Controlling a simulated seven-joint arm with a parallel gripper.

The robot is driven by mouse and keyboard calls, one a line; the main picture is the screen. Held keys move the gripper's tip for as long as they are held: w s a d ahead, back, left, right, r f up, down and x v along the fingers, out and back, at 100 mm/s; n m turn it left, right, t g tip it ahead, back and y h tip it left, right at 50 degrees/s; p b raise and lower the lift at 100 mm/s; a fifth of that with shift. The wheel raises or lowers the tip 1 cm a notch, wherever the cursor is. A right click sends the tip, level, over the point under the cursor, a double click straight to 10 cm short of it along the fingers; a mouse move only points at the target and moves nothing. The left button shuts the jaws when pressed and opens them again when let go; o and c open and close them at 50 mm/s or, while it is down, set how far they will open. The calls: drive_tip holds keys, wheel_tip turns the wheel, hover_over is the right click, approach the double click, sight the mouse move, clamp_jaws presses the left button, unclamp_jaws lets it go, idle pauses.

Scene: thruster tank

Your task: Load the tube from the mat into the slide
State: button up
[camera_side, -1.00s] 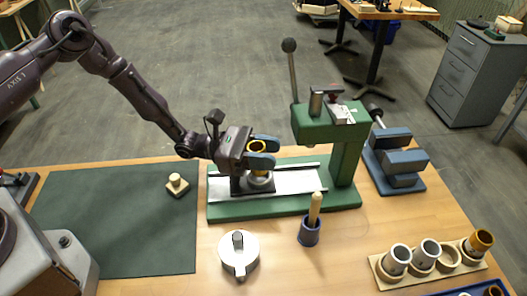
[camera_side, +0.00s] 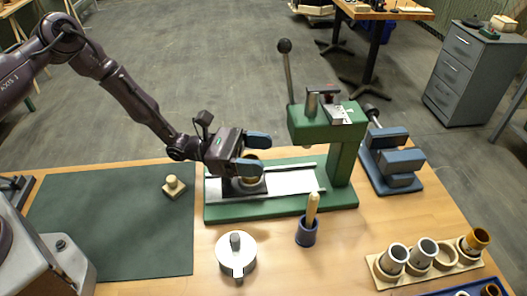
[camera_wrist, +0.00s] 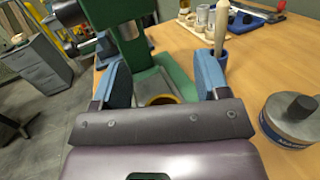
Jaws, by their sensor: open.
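My gripper (camera_side: 254,153) is over the left part of the green press's base. Its blue fingers stand wide apart in the wrist view (camera_wrist: 160,82). The tube (camera_wrist: 160,100), with an orange-yellow rim and dark bore, shows below and between the fingers, partly hidden by the gripper body. In the side view the fingers mostly hide the tube (camera_side: 250,180), which stands at the dark slide block (camera_side: 230,187) on the pale track (camera_side: 292,183). How deep it sits cannot be told. The green mat (camera_side: 110,225) at left bears no tube.
A lidded round tin (camera_side: 236,255), a blue cup with wooden-handled tool (camera_side: 307,232) and a tube rack (camera_side: 415,268) stand in front.

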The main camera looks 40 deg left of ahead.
drive_tip(key=v, duration=1.1)
drive_tip(key=shift+a+f, duration=0.1)
drive_tip(key=shift+a, duration=0.3)
drive_tip(key=s+d+r+m+g+y, duration=0.1)
drive_tip(key=s+r+m+g+y, duration=0.7)
drive_tip(key=r+m, duration=0.55)
drive_tip(key=s+a+r+m+t+y, duration=0.5)
drive_tip(key=s+a+r+m+y, duration=0.2)
drive_tip(key=s+r, duration=0.5)
drive_tip(key=shift+s+r+m+t+y, duration=0.4)
drive_tip(key=shift+s+m+y, duration=0.4)
drive_tip(key=shift+m+y, duration=0.35)
drive_tip(key=shift+a, duration=0.1)
